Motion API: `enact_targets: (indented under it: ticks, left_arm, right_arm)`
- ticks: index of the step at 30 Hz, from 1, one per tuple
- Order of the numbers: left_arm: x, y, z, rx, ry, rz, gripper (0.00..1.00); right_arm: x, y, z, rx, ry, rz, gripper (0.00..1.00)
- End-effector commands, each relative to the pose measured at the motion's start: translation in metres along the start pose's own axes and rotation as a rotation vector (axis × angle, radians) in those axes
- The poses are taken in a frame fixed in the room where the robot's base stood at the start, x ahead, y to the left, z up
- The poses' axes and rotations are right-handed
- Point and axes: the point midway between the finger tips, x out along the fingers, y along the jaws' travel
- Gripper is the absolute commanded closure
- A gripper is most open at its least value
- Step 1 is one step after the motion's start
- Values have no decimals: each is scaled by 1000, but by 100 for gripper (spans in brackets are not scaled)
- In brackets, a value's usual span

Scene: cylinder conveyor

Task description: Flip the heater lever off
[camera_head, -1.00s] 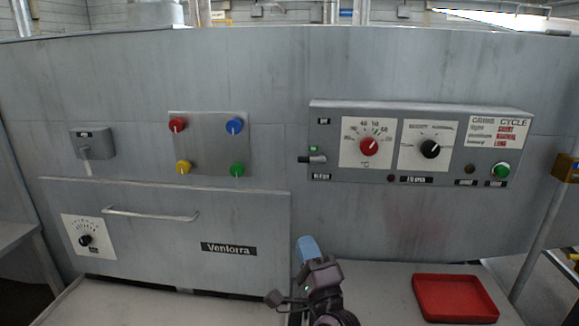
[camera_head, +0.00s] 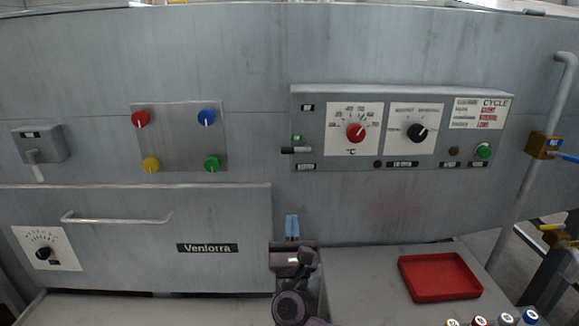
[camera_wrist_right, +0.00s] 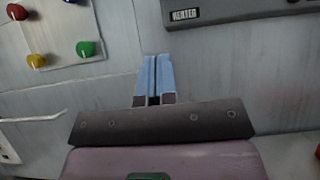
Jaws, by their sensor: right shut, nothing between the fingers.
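The heater lever (camera_head: 297,150) is a small dark lever with a light tip at the left end of the grey control panel (camera_head: 307,119) in the head view. It points left, with a green light just above it. In the right wrist view only the panel's lower edge with the HEATER label (camera_wrist_right: 186,15) shows; the lever is out of frame. My right gripper (camera_head: 292,226) has blue fingers, shut and empty. It is below the lever, in front of the machine wall. The blue fingers also fill the middle of the right wrist view (camera_wrist_right: 154,75). My left gripper is not in view.
A red temperature knob (camera_head: 355,132), a black knob (camera_head: 417,132) and a green button (camera_head: 483,151) sit right of the lever. A plate with four coloured knobs (camera_head: 180,140) is at left. A drawer handle (camera_head: 117,220) sticks out below. A red tray (camera_head: 440,278) lies on the ledge.

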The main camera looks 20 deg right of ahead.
Motion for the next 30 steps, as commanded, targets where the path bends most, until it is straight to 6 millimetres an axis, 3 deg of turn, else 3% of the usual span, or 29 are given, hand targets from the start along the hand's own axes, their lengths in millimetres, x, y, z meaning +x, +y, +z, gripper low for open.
enact_targets:
  ticks: [11, 30]
  left_arm:
    - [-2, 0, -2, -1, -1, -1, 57]
    - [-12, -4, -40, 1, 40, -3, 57]
  right_arm:
    - [7, 0, 1, -3, -2, 1, 100]
    - [109, 1, 9, -2, -3, 0, 100]
